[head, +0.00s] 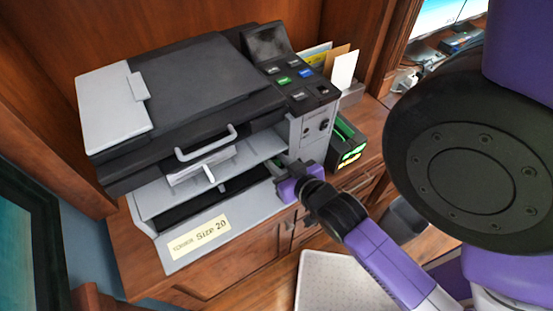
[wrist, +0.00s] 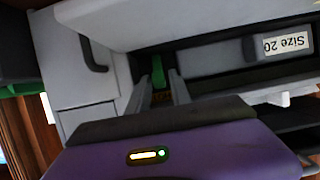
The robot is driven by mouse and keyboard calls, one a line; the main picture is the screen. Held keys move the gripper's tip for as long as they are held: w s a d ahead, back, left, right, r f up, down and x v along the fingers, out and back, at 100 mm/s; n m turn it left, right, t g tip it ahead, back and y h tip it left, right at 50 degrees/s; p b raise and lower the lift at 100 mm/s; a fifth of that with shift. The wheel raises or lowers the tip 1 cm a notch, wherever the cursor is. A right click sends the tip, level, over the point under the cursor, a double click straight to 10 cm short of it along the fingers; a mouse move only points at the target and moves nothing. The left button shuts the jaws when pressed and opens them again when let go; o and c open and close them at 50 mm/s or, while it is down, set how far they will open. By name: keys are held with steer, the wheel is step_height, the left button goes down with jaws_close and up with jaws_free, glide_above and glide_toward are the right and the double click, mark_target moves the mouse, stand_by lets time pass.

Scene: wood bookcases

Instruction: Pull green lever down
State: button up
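The green lever (wrist: 158,71) shows in the wrist view, inside the dark slot of the printer's open lower front. My gripper (wrist: 161,88) is open, with its two grey fingers apart. The lever lies between and just beyond the fingertips in that view; I cannot tell whether they touch it. In the head view, my gripper (head: 277,168) is at the right end of the printer's (head: 196,88) lower opening, and its fingers and the lever are mostly hidden or too small to make out.
An open front panel with a "Size 20" label (head: 199,235) extends below the opening. A black and green box (head: 346,143) stands right of the printer on the wood cabinet (head: 255,252). A dark bin (head: 402,219) is lower right.

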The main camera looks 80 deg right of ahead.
steer(key=shift+w+d+f, duration=0.15)
jaws_close()
steer(key=shift+f, duration=0.1)
